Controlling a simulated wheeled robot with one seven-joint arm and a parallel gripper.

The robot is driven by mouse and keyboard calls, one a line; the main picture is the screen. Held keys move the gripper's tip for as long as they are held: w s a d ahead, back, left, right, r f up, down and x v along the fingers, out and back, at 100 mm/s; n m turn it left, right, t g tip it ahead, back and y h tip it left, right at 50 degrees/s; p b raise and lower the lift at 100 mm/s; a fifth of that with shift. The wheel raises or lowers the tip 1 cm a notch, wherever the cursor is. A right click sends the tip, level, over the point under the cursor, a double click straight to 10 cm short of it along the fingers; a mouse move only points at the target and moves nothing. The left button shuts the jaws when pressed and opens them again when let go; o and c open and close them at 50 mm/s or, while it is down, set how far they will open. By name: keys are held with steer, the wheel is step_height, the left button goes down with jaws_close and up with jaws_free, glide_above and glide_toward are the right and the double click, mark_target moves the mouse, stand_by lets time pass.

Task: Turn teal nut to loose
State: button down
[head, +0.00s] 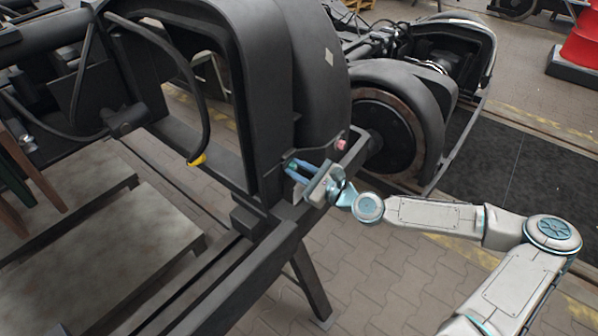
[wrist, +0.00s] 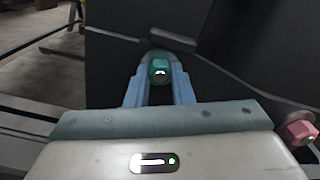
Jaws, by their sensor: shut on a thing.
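The teal nut (wrist: 159,70) sits on the dark face of the bogie frame, in the middle of the wrist view. In the head view the teal nut (head: 291,167) is small and partly covered by the fingers. My gripper (wrist: 159,76) has its two blue fingers on either side of the nut and is shut on it. In the head view my gripper (head: 294,170) reaches in from the right to the side of the frame. Any mark showing how far the nut is turned is too small to tell.
A pink nut (wrist: 301,129) sits to the right; it also shows in the head view (head: 342,145). A black hose with a yellow end (head: 197,159) hangs to the left. The dark bogie frame (head: 262,247) stands on legs. Paved floor (head: 385,275) is clear below my arm.

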steer(key=n+b, duration=0.1)
steer(key=n, duration=0.3)
steer(key=shift+f+n+b, duration=0.1)
steer(key=shift+n+b, duration=0.2)
steer(key=n+b, duration=0.1)
steer(key=n, duration=0.2)
steer(key=shift+n, duration=0.4)
steer(key=n+b, duration=0.3)
steer(key=n, duration=0.4)
steer(key=n+b, duration=0.2)
steer(key=n, duration=0.4)
steer(key=shift+n, duration=0.3)
steer(key=n+b, duration=0.1)
steer(key=n, duration=0.5)
steer(key=shift+r, duration=0.2)
steer(key=shift+s+n, duration=0.1)
steer(key=shift+n, duration=0.2)
steer(key=c, duration=1.3)
jaws_free()
steer(key=shift+o, duration=0.2)
steer(key=shift+r, duration=0.1)
